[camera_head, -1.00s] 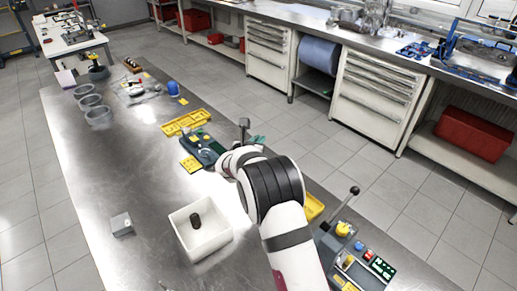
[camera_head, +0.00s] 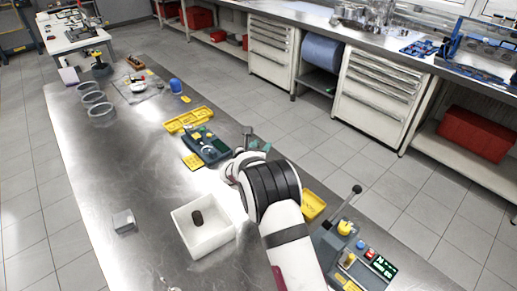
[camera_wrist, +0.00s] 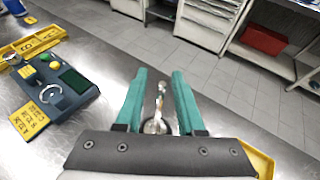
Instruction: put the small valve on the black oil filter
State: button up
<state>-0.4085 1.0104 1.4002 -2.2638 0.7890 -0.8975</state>
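My gripper (camera_wrist: 158,72) has teal fingers, which stand apart with clear gaps on both sides of a shiny metal piece (camera_wrist: 159,92). This piece has a thin stem and a wider lower end; it may be the small valve, but I cannot be sure. In the head view my gripper is mostly hidden behind my wrist. A grey upright piece (camera_head: 247,131) shows just beside it; I cannot tell if it is the same piece. A small dark cylinder (camera_head: 197,217), possibly the black oil filter, lies inside a white open box (camera_head: 184,243).
A grey-green device (camera_head: 209,150) and yellow trays (camera_head: 186,119) stand beyond my gripper. A small grey block (camera_head: 123,221) lies left of the box. A lever machine (camera_head: 345,240) stands at the right. The steel table's left middle (camera_head: 120,165) is clear.

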jog(key=v, duration=1.2)
jog(key=s+d+r+m+g+h, duration=0.1)
jog(key=s+d+r+m+h, duration=0.1)
jog(key=d+r+m, duration=0.3)
jog(key=s+d+m+g+h, duration=0.2)
jog(key=d+m, duration=0.2)
jog(key=d, duration=0.3)
jog(key=s+d+r+m+g, duration=0.1)
jog(key=s+d+m+g, duration=0.4)
jog(key=s+m, duration=0.4)
jog(key=s+d+r+m+g, duration=0.1)
jog(key=s+d+m+g, duration=0.2)
jog(key=s+d+m, duration=0.6)
jog(key=s+a+f+m+g+y, duration=0.1)
jog(key=s+a+m+y, duration=0.3)
jog(key=s, duration=0.5)
jog(key=s+a+m+g+y, duration=0.1)
jog(key=s+a+m+y, duration=0.3)
jog(key=s+a+m, duration=0.4)
jog(key=shift+s+a+f+y, duration=0.4)
jog(key=shift+s, duration=0.45)
